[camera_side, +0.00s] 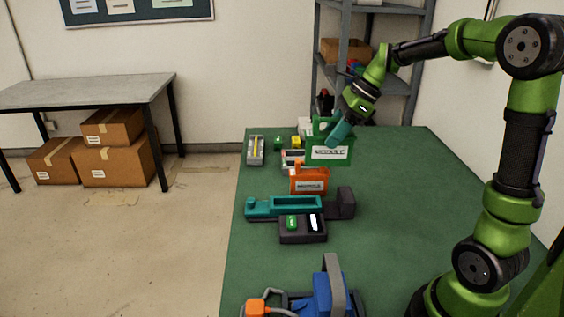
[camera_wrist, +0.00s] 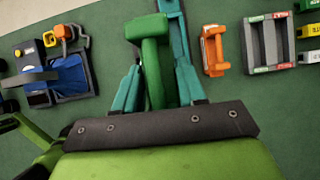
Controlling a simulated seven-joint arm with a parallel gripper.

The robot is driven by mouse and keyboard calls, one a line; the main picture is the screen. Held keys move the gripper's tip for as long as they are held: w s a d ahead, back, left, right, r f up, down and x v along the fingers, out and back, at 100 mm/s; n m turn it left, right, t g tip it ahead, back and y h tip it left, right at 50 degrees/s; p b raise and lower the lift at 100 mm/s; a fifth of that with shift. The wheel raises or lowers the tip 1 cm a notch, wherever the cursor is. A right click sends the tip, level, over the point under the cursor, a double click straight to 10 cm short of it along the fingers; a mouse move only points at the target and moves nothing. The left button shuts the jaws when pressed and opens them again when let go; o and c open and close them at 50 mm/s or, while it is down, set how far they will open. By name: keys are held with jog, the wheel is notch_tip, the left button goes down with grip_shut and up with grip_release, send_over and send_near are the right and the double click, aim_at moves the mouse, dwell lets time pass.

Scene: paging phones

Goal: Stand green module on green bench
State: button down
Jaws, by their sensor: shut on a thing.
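The green module (camera_wrist: 152,65) is between the two teal fingers of my gripper (camera_wrist: 155,90) in the wrist view. It has a thick bar and a wider green block at its far end. In the side view the green module (camera_side: 330,153) shows a white label and hangs from my gripper (camera_side: 340,134) over the far part of the table. The fingers are shut on it. I cannot tell its exact height. No bench is clearly marked green; a grey tray (camera_wrist: 269,45) has red and green end strips in the wrist view.
An orange module (camera_side: 309,181) stands nearer the side camera. A teal holder (camera_side: 290,206) and a dark box (camera_side: 302,230) follow. A blue device (camera_side: 328,295) is at the front edge. Small green (camera_side: 279,142) and yellow (camera_side: 296,141) blocks lie far left. The table's right side (camera_side: 415,210) is clear.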

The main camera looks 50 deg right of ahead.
jog(key=w+d+f, duration=0.3)
jog(key=w+d, duration=0.8)
jog(key=w, duration=0.4)
jog(key=shift+s+f, duration=0.1)
jog(key=shift+f, duration=7.2)
jog(key=shift+f, duration=0.1)
jog(key=c, duration=0.6)
grip_release()
jog(key=shift+f, duration=0.15)
jog(key=shift+c, duration=0.2)
